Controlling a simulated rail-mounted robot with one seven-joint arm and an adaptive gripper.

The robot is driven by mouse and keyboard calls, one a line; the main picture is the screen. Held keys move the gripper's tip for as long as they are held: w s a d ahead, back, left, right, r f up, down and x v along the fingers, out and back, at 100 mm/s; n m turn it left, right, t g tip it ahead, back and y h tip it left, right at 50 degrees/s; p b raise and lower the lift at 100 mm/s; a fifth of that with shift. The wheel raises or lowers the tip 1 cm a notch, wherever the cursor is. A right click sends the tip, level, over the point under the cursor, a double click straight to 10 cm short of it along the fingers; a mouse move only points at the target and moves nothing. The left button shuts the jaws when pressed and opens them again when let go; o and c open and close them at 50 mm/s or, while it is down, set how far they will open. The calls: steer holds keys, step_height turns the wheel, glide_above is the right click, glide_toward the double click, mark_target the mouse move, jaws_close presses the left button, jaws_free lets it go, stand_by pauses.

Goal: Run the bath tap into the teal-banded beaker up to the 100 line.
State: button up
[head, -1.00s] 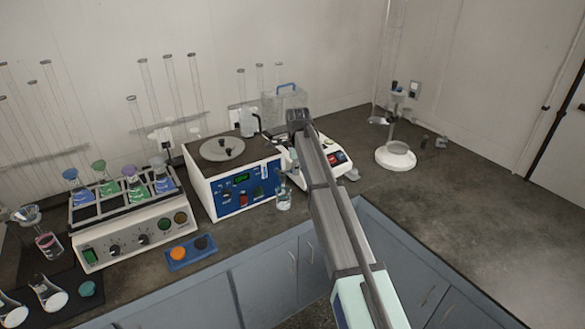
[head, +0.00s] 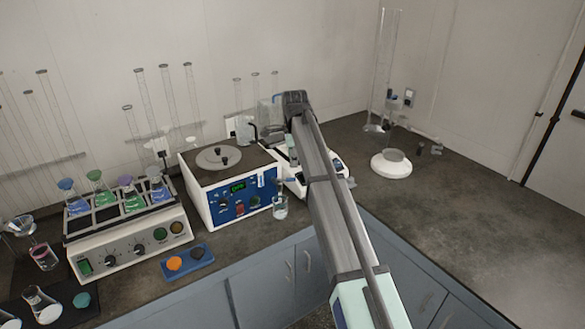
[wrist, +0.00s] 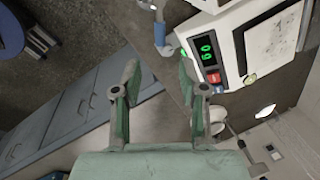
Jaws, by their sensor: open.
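The bath is a white box with a blue front panel (head: 240,203) and a green display, left of my arm in the head view. A small clear beaker (head: 280,208) stands at its front right corner, below a small tap-like spout (head: 280,184). Any teal band, marking or water level on it is too small to read. In the wrist view a blue lever-like piece (wrist: 160,36) shows beyond my fingertips, near the top. My gripper (wrist: 163,78) is open and empty, with bench and cupboard fronts behind its fingers. In the head view my arm mostly hides it.
A white instrument with a green "60" display (wrist: 207,48) and red button sits close to my right finger. Left of the bath stands a rack of coloured flasks (head: 130,235), with a blue tray (head: 188,262) before it.

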steer(key=shift+s+r, duration=0.15)
steer(key=shift+r, duration=0.55)
steer(key=shift+s+r, duration=0.15)
steer(key=shift+r, duration=0.5)
steer(key=shift+d, duration=0.1)
stand_by(1.0)
